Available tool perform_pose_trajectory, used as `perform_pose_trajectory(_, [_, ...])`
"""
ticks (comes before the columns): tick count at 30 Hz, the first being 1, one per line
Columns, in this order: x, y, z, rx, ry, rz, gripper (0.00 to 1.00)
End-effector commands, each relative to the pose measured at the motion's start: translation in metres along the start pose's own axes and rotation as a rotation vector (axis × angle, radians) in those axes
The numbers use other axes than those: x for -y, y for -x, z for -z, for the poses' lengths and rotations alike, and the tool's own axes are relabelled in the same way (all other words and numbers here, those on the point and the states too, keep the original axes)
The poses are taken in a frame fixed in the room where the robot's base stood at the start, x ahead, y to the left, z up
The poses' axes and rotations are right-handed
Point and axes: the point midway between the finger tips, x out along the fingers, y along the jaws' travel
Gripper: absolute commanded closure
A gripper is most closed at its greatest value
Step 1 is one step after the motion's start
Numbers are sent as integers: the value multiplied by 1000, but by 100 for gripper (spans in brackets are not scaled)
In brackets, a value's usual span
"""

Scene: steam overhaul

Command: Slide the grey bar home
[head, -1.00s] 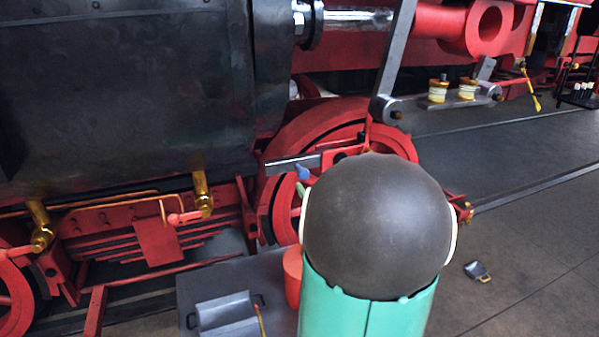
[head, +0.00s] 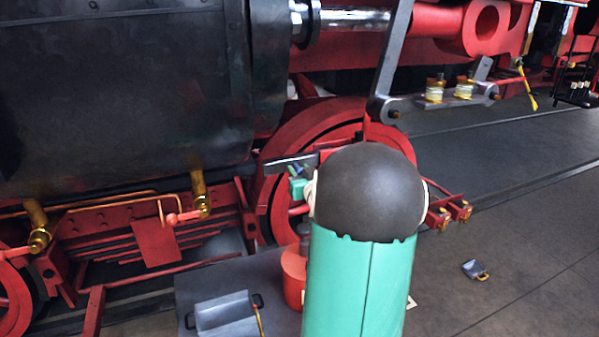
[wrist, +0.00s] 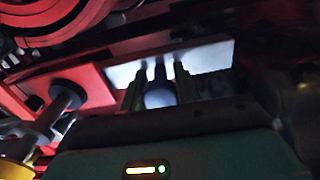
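The grey bar (head: 288,162) lies nearly level in front of the red wheel, beside the dark boiler-like casing in the head view. In the wrist view it is a pale flat strip (wrist: 207,57) across the upper middle. A blue knob (head: 296,170) is at the bar; a rounded pale knob (wrist: 160,95) shows in the wrist view. My gripper (wrist: 160,78) has its dark fingers on both sides of this knob, with the tips at the bar. Whether the fingers touch the knob is unclear. My arm hides the bar's surroundings to the right in the head view.
A red wheel (head: 275,190) and red frame parts lie close around the bar. A grey linkage with yellow-banded cups (head: 435,90) hangs at upper right. A grey platform (head: 190,285) carries a tray. Open floor lies at right, with a small grey object (head: 475,269).

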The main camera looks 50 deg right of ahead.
Motion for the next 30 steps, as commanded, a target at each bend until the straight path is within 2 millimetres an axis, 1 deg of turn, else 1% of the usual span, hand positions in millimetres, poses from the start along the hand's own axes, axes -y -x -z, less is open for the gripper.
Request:
perform_pose_trajectory(1, [0,0,0,0,0,0,88])
perform_pose_trajectory(3, [0,0,0,0,0,0,100])
perform_pose_trajectory(8, [-4,0,0,-1,0,-1,100])
perform_pose_trajectory(12, [-24,0,0,-2,1,-4,100])
perform_pose_trajectory(15, [-34,0,0,-1,0,-2,100])
perform_pose_trajectory(23, [-37,1,0,0,1,-6,100])
perform_pose_trajectory(24, [-38,1,0,-1,0,-7,62])
perform_pose_trajectory(26, [-38,1,1,-1,0,-7,50])
perform_pose_trajectory(30, [-36,1,0,0,0,-5,49])
